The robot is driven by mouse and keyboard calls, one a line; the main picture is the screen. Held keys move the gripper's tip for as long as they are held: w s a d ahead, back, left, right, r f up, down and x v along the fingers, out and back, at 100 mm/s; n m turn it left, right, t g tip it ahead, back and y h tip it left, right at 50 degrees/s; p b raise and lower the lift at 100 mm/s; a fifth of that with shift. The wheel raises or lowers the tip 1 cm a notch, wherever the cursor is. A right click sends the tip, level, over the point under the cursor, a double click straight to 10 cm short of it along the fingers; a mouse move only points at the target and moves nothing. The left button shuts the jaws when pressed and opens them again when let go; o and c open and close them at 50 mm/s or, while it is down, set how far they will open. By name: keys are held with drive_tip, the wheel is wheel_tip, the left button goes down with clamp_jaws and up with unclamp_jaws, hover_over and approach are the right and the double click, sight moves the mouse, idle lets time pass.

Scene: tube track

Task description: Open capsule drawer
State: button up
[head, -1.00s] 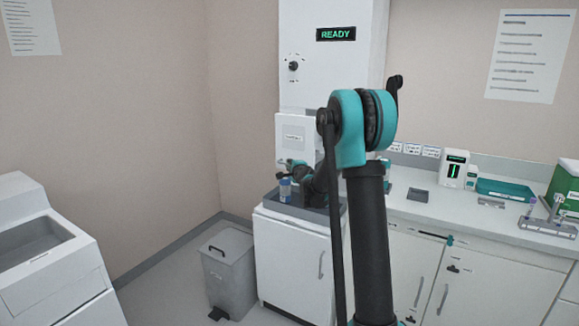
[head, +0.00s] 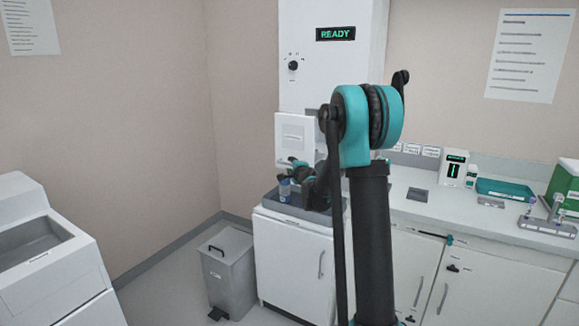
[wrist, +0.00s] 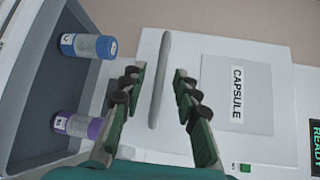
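The capsule drawer is a white front panel (wrist: 215,145) with a CAPSULE label (wrist: 237,94) and a long pale bar handle (wrist: 161,75), seen turned sideways in the wrist view. In the head view the drawer front (head: 293,122) is on the white tower below the READY display. My gripper (wrist: 157,88) is open, with one finger on each side of the handle in the wrist picture. I cannot tell whether the fingers touch it. In the head view my gripper (head: 287,161) is small and partly hidden by my arm.
A grey tray (wrist: 38,75) beside the drawer holds a blue-capped tube (wrist: 88,46) and a purple-capped tube (wrist: 77,124), close to my gripper. A bin (head: 228,268) stands left of the cabinet. The counter (head: 440,204) to the right holds a teal tray (head: 505,189).

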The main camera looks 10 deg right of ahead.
drive_tip(key=v, duration=0.9)
drive_tip(key=shift+s, duration=0.4)
drive_tip(key=shift+s, duration=0.1)
drive_tip(key=s+a+f+n+g, duration=0.1)
drive_tip(key=s+f+n+g, duration=0.35)
drive_tip(key=s, duration=0.65)
drive_tip(key=s+a+f+n+g, duration=0.2)
drive_tip(key=s+f+n, duration=0.45)
drive_tip(key=s, duration=0.35)
drive_tip(key=s+d+f+n+g+h, duration=0.1)
drive_tip(key=s+d+f+n, duration=0.1)
drive_tip(key=s, duration=0.5)
drive_tip(key=s+d+f+n+g+h, duration=0.1)
drive_tip(key=s+d+f+n+g, duration=0.1)
drive_tip(key=s+f, duration=0.2)
drive_tip(key=s+d+f+n+g, duration=0.2)
drive_tip(key=s+f, duration=0.1)
drive_tip(key=s, duration=0.7)
drive_tip(key=shift+d+f+n+h, duration=0.3)
drive_tip(key=shift+d+n+h, duration=0.05)
drive_tip(key=shift+n+h, duration=0.05)
drive_tip(key=shift+g, duration=0.25)
